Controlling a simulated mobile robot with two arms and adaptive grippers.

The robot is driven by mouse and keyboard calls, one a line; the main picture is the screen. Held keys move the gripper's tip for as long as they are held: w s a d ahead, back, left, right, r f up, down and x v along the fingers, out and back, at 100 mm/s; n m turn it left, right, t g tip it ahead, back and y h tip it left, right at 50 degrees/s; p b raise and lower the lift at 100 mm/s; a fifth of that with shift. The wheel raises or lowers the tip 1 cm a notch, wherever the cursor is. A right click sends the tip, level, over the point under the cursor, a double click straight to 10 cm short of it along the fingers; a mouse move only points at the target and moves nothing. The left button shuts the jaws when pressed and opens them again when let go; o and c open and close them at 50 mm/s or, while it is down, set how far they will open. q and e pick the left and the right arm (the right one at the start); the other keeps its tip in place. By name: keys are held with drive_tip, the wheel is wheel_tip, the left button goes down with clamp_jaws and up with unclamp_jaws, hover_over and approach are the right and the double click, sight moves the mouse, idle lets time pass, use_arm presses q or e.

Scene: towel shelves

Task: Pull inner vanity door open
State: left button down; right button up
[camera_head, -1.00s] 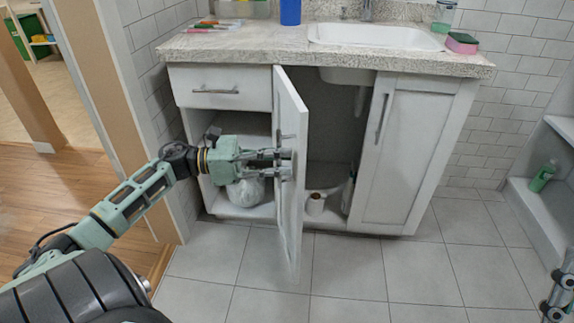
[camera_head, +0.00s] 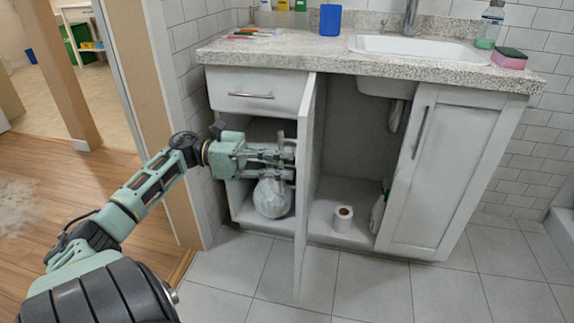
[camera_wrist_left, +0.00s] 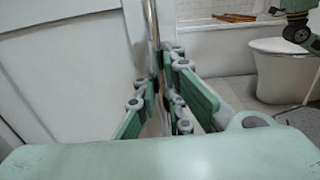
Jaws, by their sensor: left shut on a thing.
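The inner vanity door (camera_head: 303,190) is white and stands swung out from the cabinet, almost edge-on in the head view. Its pale panel fills the left of the left wrist view (camera_wrist_left: 85,70). My left gripper (camera_head: 286,160) is at the door's left face, shut on its metal handle. In the left wrist view the handle (camera_wrist_left: 152,25) is a vertical bar running down between the fingers (camera_wrist_left: 165,90). The fingers hide the gripped part. My right gripper does not show in the head view.
The right door (camera_head: 440,175) is closed, as is the drawer (camera_head: 255,92) at upper left. The tiled floor (camera_head: 380,285) in front is clear.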

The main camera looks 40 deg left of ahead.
use_arm(q)
drive_tip(key=shift+a, duration=0.15)
drive_tip(key=c, duration=1.8)
unclamp_jaws()
drive_tip(key=shift+c, duration=0.2)
drive_tip(key=v, duration=1.2)
drive_tip(key=shift+a, duration=0.1)
